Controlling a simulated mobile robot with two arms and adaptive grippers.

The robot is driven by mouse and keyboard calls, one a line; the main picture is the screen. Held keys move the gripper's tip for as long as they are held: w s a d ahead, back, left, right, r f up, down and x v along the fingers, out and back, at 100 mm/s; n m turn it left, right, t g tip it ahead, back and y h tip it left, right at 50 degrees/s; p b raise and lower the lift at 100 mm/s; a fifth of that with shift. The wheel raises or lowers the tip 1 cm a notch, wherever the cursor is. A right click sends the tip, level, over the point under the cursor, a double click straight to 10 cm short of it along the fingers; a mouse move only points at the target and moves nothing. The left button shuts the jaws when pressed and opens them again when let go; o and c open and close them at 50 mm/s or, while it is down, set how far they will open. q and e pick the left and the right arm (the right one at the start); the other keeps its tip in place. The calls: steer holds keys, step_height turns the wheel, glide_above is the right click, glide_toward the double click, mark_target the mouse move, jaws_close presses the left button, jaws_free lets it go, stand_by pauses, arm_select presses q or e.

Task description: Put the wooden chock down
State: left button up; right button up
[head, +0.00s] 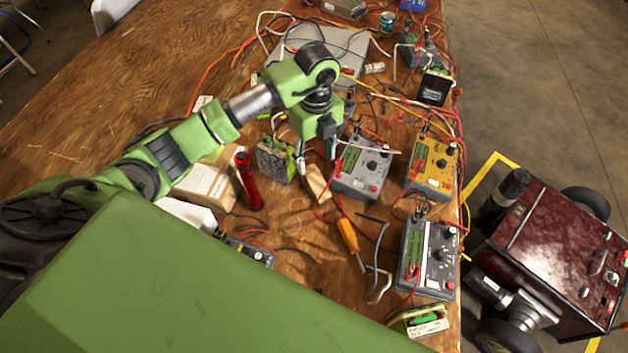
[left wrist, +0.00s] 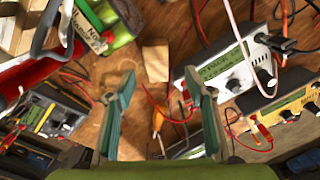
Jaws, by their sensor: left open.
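The wooden chock (head: 318,182) is a small pale block. It lies on the wooden table (head: 110,85) between a green-labelled box and a grey meter. It also shows in the left wrist view (left wrist: 156,62), just beyond the fingertips, with nothing gripping it. My left gripper (head: 318,156) points down over the chock with its fingers spread. In the left wrist view the open fingers (left wrist: 159,86) have an empty gap between them. The head view does not clearly show the height of the fingertips above the chock. My right gripper is not in view.
Close by are the green-labelled box (head: 274,161), a red flashlight (head: 249,182), a grey meter (head: 360,168) and an orange-handled screwdriver (head: 349,238). A yellow meter (head: 431,165) and loose cables crowd the right edge. The table's left part is clear.

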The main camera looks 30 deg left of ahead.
mark_target(312, 172)
arm_select(q)
step_height(312, 172, down, 3)
steer(key=shift+d+r, duration=0.1)
steer(key=shift+r, duration=0.05)
steer(key=f, duration=0.2)
steer(key=a+f+p, duration=0.1)
steer(key=f, duration=0.1)
steer(key=shift+s+a+f+p, duration=0.1)
steer(key=shift+a+p, duration=0.05)
steer(key=shift+p, duration=0.15)
steer(key=shift+f, duration=0.5)
steer(key=c, duration=1.3)
steer(key=shift+c, duration=0.3)
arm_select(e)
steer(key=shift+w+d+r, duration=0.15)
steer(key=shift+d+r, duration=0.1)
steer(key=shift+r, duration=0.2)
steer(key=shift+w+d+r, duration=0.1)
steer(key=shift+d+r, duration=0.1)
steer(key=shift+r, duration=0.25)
arm_select(q)
steer(key=shift+r, duration=0.15)
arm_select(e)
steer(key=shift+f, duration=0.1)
